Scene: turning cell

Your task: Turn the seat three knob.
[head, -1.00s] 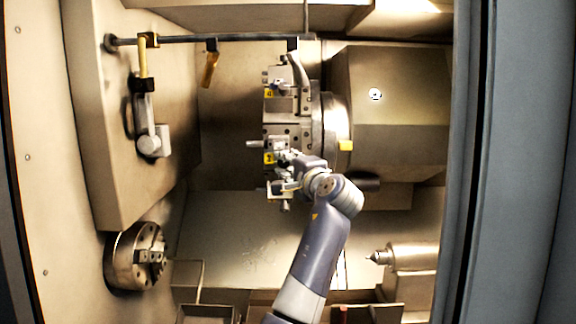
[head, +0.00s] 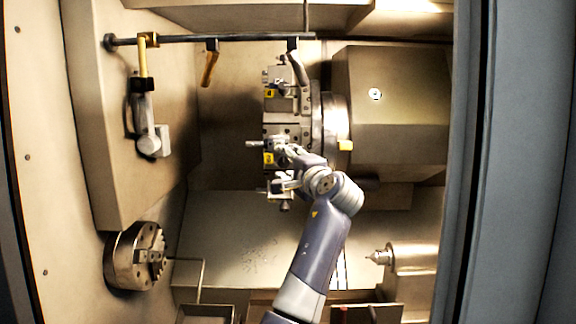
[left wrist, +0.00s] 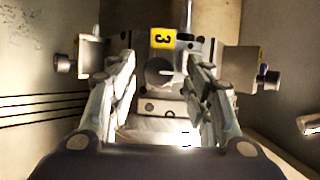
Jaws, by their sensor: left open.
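The turret (head: 303,125) stands in the middle of the head view with several seats on its face. A yellow label 3 (left wrist: 163,39) marks seat three in the left wrist view; a yellow label also shows by my gripper in the head view (head: 268,158). Below the 3, a round grey piece (left wrist: 160,73), perhaps the knob, sits between my fingers. My left gripper (left wrist: 160,90) is open around it, with gaps showing on both sides; it also shows in the head view (head: 288,168). My right gripper is not in view.
Side holders with knurled knobs flank the seat, one at left (left wrist: 66,65) and one at right (left wrist: 268,79). A chuck (head: 135,256) is at the lower left and a tailstock (head: 408,258) at the lower right. A rail (head: 220,39) runs above the turret.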

